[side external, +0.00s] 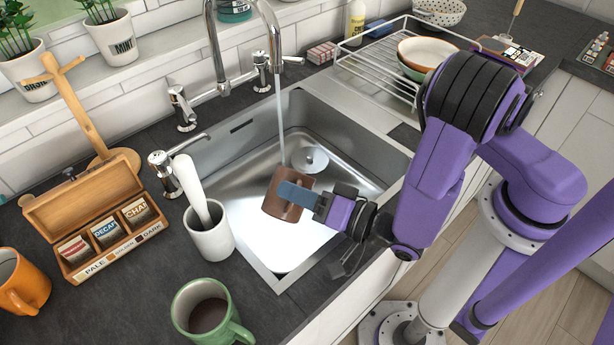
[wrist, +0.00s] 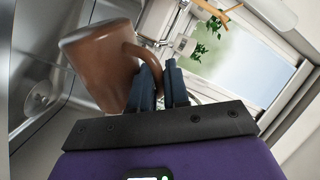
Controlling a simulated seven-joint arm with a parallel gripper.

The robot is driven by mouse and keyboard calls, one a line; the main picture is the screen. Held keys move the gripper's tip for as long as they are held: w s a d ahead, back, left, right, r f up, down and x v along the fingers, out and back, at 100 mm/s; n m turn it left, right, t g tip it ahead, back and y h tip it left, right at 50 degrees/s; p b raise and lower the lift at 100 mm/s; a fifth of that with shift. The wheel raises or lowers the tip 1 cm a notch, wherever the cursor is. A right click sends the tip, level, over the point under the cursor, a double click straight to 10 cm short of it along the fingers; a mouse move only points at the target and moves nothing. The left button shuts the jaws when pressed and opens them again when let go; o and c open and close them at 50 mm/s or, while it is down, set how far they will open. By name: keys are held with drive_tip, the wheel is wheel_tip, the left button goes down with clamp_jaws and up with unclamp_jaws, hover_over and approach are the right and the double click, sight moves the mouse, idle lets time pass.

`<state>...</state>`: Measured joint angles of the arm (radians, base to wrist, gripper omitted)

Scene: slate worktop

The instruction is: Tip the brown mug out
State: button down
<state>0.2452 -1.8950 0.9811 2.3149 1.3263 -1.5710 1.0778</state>
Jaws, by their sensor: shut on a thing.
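The brown mug (side external: 272,207) is held in the air over the steel sink (side external: 248,251). It looks tilted in the side external view. In the wrist view the brown mug (wrist: 104,62) shows its outer wall, with its handle between my blue fingers. My gripper (side external: 297,194) is shut on that handle; its fingers also show in the wrist view (wrist: 160,88). The inside of the mug is hidden, so I cannot tell whether anything is in it.
Water runs from the tap (side external: 272,60) into the sink behind the mug. A green mug (side external: 226,324) with dark liquid, a white pot (side external: 209,240) and a wooden tea box (side external: 92,222) stand left of the sink. A dish rack (side external: 376,75) stands behind it at right.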

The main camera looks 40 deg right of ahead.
sight(309, 184)
drive_tip(key=shift+w+d+f+m, duration=0.15)
drive_tip(key=shift+d+m, duration=0.15)
drive_tip(key=shift+m, duration=0.15)
drive_tip(key=shift+w+d+f+m, duration=0.1)
drive_tip(key=shift+d+m, duration=0.15)
drive_tip(key=shift+m, duration=0.2)
idle(0.4)
drive_tip(key=shift+w+d+r+m+y, duration=0.15)
drive_tip(key=shift+d+r+m+y, duration=0.15)
drive_tip(key=shift+d+r+m, duration=0.4)
idle(0.5)
drive_tip(key=shift+w+d+r+m, duration=0.15)
drive_tip(key=shift+w+d+m, duration=0.1)
drive_tip(key=shift+d+m, duration=0.25)
drive_tip(key=shift+w+d+r+m, duration=0.15)
drive_tip(key=shift+w+d+m, duration=0.05)
drive_tip(key=shift+d+m, duration=0.3)
idle(0.4)
drive_tip(key=shift+w+d+r+m, duration=0.15)
drive_tip(key=shift+d+r+m, duration=0.05)
drive_tip(key=shift+d+m, duration=0.3)
drive_tip(key=shift+w+d+r+m, duration=0.2)
drive_tip(key=shift+d+m, duration=0.15)
drive_tip(key=shift+m, duration=0.25)
idle(0.7)
drive_tip(key=shift+s, duration=0.1)
